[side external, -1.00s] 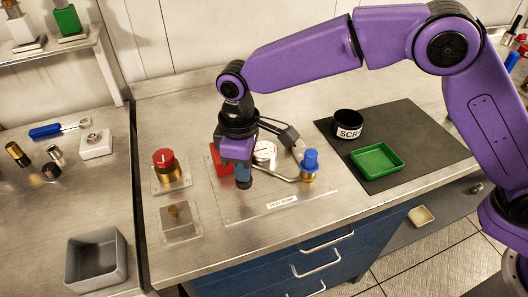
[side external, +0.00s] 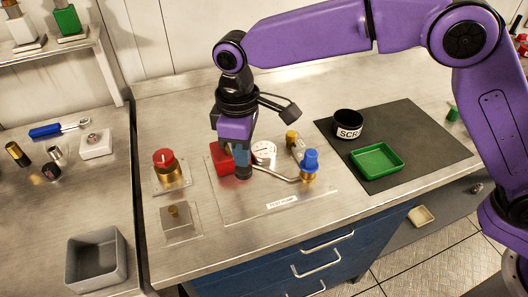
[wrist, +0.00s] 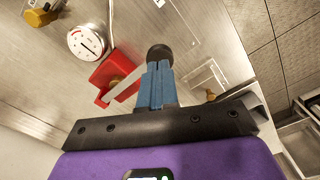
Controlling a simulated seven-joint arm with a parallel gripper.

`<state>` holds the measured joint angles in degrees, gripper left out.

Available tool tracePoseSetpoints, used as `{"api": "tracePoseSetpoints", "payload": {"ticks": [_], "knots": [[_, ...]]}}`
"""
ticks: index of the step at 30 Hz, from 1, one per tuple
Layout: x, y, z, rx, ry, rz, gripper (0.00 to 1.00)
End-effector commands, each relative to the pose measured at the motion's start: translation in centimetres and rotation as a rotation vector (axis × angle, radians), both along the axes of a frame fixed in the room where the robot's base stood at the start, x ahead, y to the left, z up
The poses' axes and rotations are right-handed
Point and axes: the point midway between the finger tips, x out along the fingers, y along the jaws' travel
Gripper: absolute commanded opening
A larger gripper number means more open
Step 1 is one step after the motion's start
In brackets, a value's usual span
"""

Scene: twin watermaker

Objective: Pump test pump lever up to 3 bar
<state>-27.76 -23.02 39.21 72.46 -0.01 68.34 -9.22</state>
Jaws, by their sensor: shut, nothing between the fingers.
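The test pump stands on a clear plate (side external: 240,208) labelled "TEST PUMP". Its red body (side external: 222,157) is partly hidden by my gripper in the side view and shows with its pale lever bar (wrist: 124,86) in the wrist view. The bar runs toward a black knob (wrist: 160,53) at my fingertips. My gripper (side external: 243,166) points down with its blue fingers shut, touching or very close to the knob; I cannot tell which. The white round gauge (side external: 264,149) also shows in the wrist view (wrist: 87,42). Its reading is too small to tell.
A blue-capped brass fitting (side external: 310,163) stands right of the pump. A red-capped brass part (side external: 166,166) and a small clear block (side external: 180,222) are at left. A green tray (side external: 377,160) and black cup (side external: 348,123) sit on the dark mat (side external: 425,135).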

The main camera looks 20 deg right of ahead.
Motion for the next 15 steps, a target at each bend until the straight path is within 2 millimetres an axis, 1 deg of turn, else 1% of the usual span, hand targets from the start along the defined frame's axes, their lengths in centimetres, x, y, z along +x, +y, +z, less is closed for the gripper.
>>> {"api": "tracePoseSetpoints", "payload": {"ticks": [8, 15], "knots": [[0.0, 0.0, -0.2, -0.001, 0.000, 0.000, 0.00], [0.0, 0.0, -1.2, -0.001, 0.000, 0.000, 0.00]]}}
